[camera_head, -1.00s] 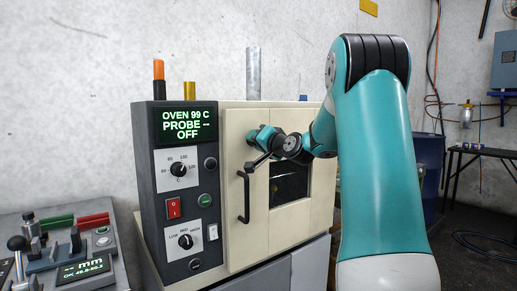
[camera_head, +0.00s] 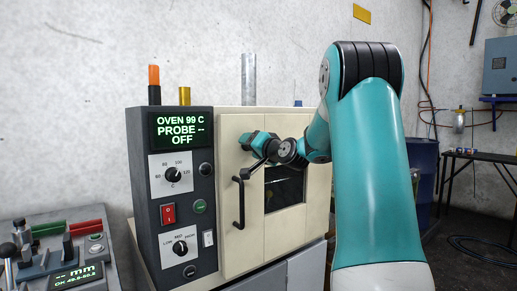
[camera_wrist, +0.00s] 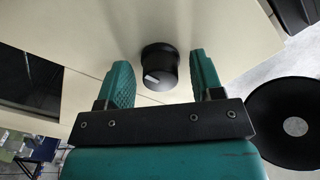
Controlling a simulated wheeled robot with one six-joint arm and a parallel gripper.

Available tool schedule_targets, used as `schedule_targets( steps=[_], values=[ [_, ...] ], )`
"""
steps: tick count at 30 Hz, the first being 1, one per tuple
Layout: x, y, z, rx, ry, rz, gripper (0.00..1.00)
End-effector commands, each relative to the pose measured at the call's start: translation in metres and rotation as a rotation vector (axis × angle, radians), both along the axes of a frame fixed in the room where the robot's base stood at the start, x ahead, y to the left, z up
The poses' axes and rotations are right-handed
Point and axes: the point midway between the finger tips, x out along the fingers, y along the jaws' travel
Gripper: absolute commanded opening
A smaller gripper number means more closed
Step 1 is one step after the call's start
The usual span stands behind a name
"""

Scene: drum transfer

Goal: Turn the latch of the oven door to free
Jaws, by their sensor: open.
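The oven (camera_head: 228,120) is cream with a closed door (camera_head: 245,250), a dark window (camera_head: 284,187) and a black bar handle (camera_head: 239,205). The latch is a round black knob (camera_wrist: 160,68) with a pale mark on its face, seen in the wrist view. My gripper (camera_head: 252,141) is at the upper part of the door, above the handle, and hides the latch in the head view. In the wrist view its two teal fingers (camera_wrist: 160,62) are apart, one on each side of the knob, with gaps showing. The knob's mark slants slightly.
The control panel (camera_head: 178,230) left of the door has dials and a display reading OVEN 99 C, PROBE --, OFF. A bench with a gauge (camera_head: 78,280) stands at far left. A blue drum (camera_head: 424,165) and a table are at right.

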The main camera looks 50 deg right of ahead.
Motion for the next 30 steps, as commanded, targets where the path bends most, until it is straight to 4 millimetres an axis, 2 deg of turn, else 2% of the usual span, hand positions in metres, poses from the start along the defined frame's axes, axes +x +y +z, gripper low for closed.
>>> schedule_targets(
  steps=[5, 15, 21, 24, 30],
  values=[
    [-0.02, 0.003, -0.001, -0.001, -0.001, -0.004, 0.6],
    [-0.104, 0.022, -0.003, -0.002, 0.0, -0.008, 0.6],
    [-0.146, 0.034, -0.002, 0.0, 0.001, -0.006, 0.6],
    [-0.158, 0.036, -0.002, 0.0, 0.002, -0.005, 0.6],
    [-0.169, 0.04, 0.0, 0.0, 0.001, 0.0, 0.6]
  ],
)
